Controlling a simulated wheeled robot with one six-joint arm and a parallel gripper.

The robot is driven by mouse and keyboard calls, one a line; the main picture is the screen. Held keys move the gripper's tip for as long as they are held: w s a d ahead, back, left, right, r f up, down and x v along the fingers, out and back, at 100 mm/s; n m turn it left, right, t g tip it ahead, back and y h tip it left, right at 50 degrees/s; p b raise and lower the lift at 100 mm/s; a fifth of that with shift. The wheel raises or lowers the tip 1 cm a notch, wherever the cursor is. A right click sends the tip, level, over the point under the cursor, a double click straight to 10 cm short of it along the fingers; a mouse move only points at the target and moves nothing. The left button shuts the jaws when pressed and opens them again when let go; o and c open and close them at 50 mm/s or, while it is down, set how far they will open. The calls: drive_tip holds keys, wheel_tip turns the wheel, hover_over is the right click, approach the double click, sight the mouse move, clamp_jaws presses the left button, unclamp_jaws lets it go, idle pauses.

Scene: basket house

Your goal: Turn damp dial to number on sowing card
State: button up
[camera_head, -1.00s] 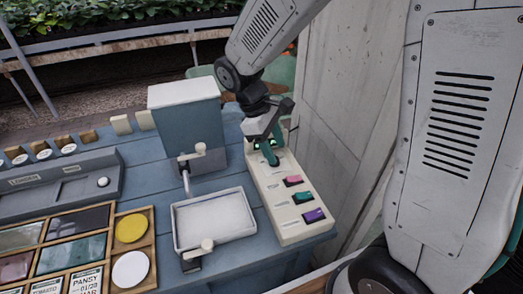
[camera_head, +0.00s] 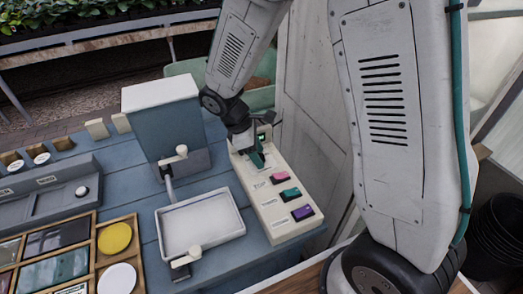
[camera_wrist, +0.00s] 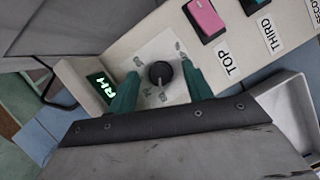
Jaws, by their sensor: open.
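The damp dial (camera_wrist: 160,73) is a small round black knob with a pale pointer, on a white plate with faint marks around it. It sits on the far end of a cream control panel (camera_head: 262,205). My gripper (camera_wrist: 161,90) is open, with one teal finger on each side of the dial and a gap on both sides. In the head view my gripper (camera_head: 256,160) covers the dial. A small display with green characters (camera_wrist: 103,88) is beside the left finger; I cannot read it surely. A card's top edge (camera_head: 72,289) shows at the bottom left, its print cut off.
Pink (camera_head: 280,178), teal (camera_head: 290,194) and purple (camera_head: 302,213) buttons line the panel, nearer than the dial. A white tray (camera_head: 238,232) and a blue-grey box (camera_head: 160,125) stand to its left. A white wooden wall (camera_head: 300,120) rises at its right.

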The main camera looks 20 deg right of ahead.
drive_tip(key=c, duration=1)
drive_tip(key=shift+d, duration=0.4)
drive_tip(key=shift+o, duration=0.2)
drive_tip(key=shift+w+a+m, duration=0.1)
drive_tip(key=shift+a+m, duration=0.3)
drive_tip(key=shift+a, duration=0.1)
drive_tip(key=shift+m, duration=0.3)
drive_tip(key=m, duration=0.1)
drive_tip(key=m+g+y, duration=0.1)
drive_tip(key=m, duration=0.2)
drive_tip(key=shift+d+m+g, duration=0.3)
drive_tip(key=shift+g, duration=0.1)
drive_tip(key=shift+m+y, duration=0.5)
drive_tip(key=shift+m, duration=0.4)
drive_tip(key=shift+f, duration=0.1)
